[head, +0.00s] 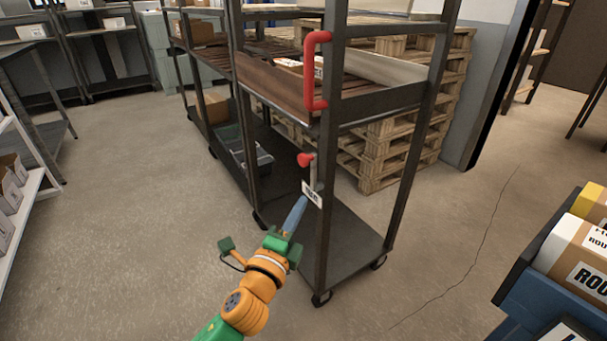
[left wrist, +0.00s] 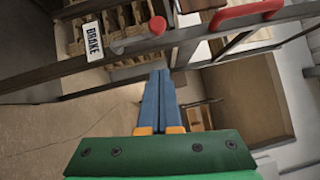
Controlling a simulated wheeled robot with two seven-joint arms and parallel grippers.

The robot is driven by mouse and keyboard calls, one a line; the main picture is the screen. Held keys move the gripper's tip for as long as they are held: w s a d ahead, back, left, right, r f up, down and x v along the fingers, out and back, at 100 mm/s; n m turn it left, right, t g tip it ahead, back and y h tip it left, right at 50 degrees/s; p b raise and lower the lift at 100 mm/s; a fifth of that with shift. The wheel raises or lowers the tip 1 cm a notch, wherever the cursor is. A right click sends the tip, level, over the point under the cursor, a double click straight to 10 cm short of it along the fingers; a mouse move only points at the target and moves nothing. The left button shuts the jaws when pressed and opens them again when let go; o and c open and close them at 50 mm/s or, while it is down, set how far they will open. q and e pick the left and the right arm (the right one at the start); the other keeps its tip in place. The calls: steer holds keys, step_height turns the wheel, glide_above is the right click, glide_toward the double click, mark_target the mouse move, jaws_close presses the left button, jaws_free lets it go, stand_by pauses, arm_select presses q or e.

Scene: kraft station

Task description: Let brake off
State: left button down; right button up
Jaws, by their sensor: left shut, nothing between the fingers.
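A dark metal cart (head: 327,220) carries a brake lever (head: 313,175) with a red knob (head: 304,159) on its near corner post. A white label (head: 312,193) sits just below the lever; in the left wrist view the label (left wrist: 93,41) reads BRAKE. My left gripper (head: 301,200) reaches up to the post beside the label, its blue fingers closed together and empty. In the left wrist view the fingertips (left wrist: 160,72) point toward the post, and the red knob (left wrist: 157,25) is beyond them. I cannot tell whether the tips touch the post. My right gripper is not in view.
A red handle (head: 317,70) stands out from the cart post above the brake. Stacked wooden pallets (head: 385,150) are behind the cart. A blue bin with boxes (head: 530,265) is at the right, and a white shelf (head: 22,190) at the left. The floor left of the cart is clear.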

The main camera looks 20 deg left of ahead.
arm_select(q)
glide_toward(312, 160)
steer(key=w+d, duration=0.2)
steer(key=d, duration=0.1)
steer(key=w+a, duration=0.2)
steer(key=a, duration=0.1)
steer(key=shift+w+r+b, duration=0.1)
steer(key=shift+r+b, duration=0.05)
steer(key=shift+b, duration=0.15)
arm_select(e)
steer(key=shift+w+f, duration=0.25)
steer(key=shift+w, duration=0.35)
